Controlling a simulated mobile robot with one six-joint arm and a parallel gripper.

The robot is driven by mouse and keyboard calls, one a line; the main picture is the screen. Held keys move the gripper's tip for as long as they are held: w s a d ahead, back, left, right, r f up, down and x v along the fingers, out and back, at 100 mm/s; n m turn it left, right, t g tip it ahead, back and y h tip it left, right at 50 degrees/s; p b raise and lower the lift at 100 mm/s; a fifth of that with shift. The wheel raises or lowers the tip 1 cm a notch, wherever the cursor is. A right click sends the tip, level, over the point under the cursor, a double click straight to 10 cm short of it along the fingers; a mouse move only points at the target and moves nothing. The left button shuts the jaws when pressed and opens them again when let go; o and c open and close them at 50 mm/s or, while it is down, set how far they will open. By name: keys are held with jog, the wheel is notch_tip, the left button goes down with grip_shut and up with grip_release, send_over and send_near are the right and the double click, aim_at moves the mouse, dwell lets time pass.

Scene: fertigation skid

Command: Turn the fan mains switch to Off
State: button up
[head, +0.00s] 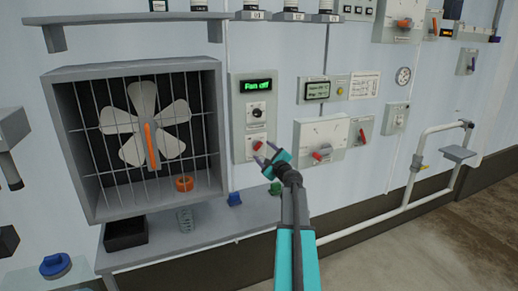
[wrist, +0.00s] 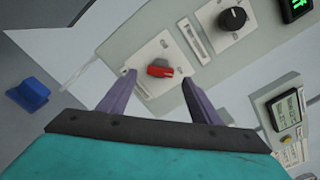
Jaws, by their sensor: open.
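The fan mains switch is a red knob on a pale square plate, low on the fan panel (head: 240,120). In the wrist view the red knob (wrist: 160,68) appears between my two fingertips, its handle lying roughly across the picture. In the head view the red knob (head: 257,146) is close to my fingertips and partly behind them. My gripper (head: 266,153) is open and empty; it also shows in the wrist view (wrist: 158,77). I cannot tell whether the fingers touch the plate. The panel's green display (head: 258,86) reads "Fan off".
A black knob (head: 257,110) sits above the red one. The caged fan (head: 145,120) is to the left, above a grey shelf (head: 200,222) holding a blue object (head: 234,198). A box with a red handle (head: 320,140) stands close to the right of my gripper.

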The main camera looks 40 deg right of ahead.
aim_at(259, 148)
jog(key=shift+p+x, duration=0.55)
jog(key=shift+x, duration=2.1)
jog(key=c, duration=1)
jog(key=shift+s+a, duration=0.15)
jog(key=shift+a, duration=0.1)
jog(key=shift+c, duration=0.2)
jog(key=shift+d+f, duration=0.1)
jog(key=shift+d, duration=0.05)
